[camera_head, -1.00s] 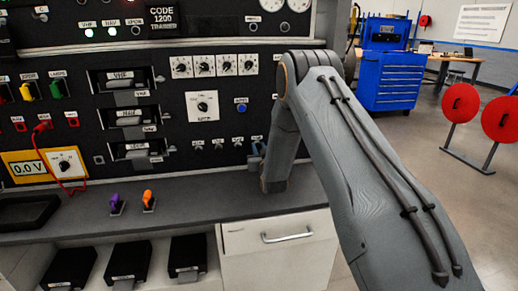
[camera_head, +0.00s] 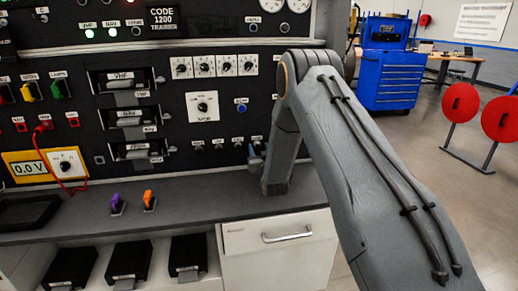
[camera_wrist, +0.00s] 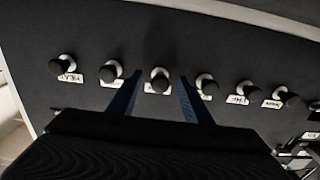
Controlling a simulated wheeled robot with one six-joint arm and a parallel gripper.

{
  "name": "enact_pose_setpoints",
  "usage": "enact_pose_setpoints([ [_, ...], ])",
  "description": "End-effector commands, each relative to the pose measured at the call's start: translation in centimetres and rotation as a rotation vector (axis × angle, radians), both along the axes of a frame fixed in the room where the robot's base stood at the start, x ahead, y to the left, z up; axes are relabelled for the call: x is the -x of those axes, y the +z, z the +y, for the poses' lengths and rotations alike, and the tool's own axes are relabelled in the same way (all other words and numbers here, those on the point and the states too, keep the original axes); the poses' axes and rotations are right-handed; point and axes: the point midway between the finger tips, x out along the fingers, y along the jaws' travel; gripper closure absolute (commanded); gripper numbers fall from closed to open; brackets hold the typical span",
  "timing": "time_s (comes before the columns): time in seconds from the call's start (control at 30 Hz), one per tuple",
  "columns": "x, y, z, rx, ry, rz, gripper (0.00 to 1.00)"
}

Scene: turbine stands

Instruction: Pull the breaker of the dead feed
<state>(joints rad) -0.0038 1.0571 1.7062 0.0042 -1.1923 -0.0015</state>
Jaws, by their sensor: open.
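A row of black round breaker knobs with white collars and labels crosses the dark panel in the wrist view. My gripper (camera_wrist: 160,76) is open, with one blue finger on each side of the middle knob (camera_wrist: 160,84). I cannot tell whether the fingers touch it. Other knobs stand to its left (camera_wrist: 111,73) and right (camera_wrist: 207,87). Most labels are too small to read. In the head view the row of small breakers (camera_head: 197,146) is low on the panel, and my arm hides its right part. At the top, two indicator lamps (camera_head: 89,34) glow white, and a third lamp (camera_head: 136,31) is dark.
A meter (camera_head: 28,168) reads 0.0 V, and a red probe (camera_head: 43,127) is at a red jack. A purple piece (camera_head: 117,203) and an orange piece (camera_head: 149,199) stand on the grey counter (camera_head: 200,204). Red reels and a blue tool cabinet (camera_head: 390,80) are behind on the right.

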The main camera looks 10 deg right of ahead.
Motion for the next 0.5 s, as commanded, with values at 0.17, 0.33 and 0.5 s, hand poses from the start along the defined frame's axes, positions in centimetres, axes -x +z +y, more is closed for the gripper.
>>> enact_pose_setpoints([
  [0.17,0.0,0.0,0.0,0.0,0.0,0.0,0.51],
  [0.33,0.1,0.0,0.0,0.0,0.0,0.0,0.51],
  [0.5,1.2,0.1,0.0,0.0,0.0,0.002,0.51],
])
